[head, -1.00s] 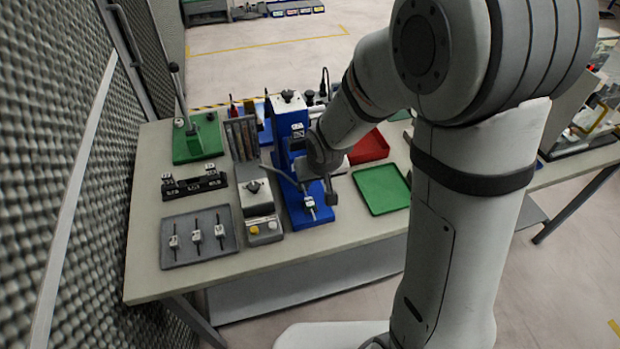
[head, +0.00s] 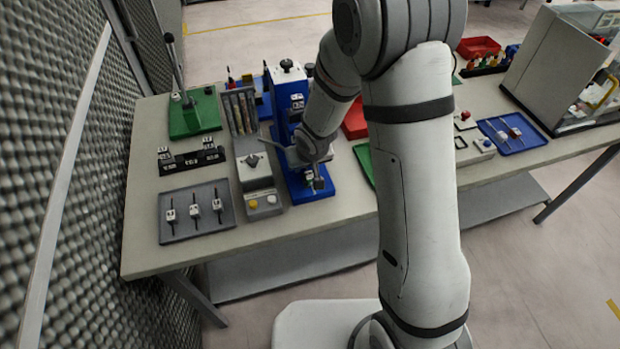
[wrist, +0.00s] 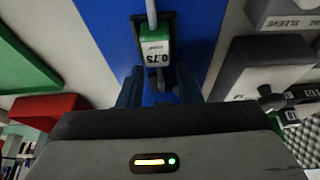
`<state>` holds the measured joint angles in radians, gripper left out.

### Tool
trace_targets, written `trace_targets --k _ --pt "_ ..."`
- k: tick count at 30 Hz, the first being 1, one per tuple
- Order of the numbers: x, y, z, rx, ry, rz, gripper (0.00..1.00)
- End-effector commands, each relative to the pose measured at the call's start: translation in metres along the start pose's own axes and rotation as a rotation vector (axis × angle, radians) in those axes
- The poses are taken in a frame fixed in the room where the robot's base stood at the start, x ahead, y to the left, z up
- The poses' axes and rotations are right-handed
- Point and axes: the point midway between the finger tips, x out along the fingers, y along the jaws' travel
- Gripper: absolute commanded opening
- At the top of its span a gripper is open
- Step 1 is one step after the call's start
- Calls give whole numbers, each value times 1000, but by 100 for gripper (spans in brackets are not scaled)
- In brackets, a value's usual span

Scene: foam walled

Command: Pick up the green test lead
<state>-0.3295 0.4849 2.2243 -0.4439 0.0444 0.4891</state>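The green test lead (wrist: 154,48) shows in the wrist view as a small green block with a white label reading 0.75. A pale rod or cable runs up from it and a dark tip points down. It lies in front of a blue surface. My gripper (wrist: 160,88) is open, its two dark fingers apart on either side of the dark tip, with the labelled block just beyond them. No grip on it shows. In the head view my gripper (head: 319,184) is low over the blue stand (head: 297,165), and it largely covers the lead there.
A grey tray with several small labelled parts (head: 166,230) lies left, beside a grey box with a yellow button (head: 262,214). A green-based lever press (head: 193,128) stands behind. A red bin (head: 354,122) and a blue tray (head: 532,137) are to the right.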

Motion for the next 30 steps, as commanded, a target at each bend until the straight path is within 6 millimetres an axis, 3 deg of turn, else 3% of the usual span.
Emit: trace_targets --k 3,15,30 --pt "-1 0 0 1 0 0 32" --pt "-1 1 0 2 0 1 0" --pt "-3 1 -1 3 0 1 0"
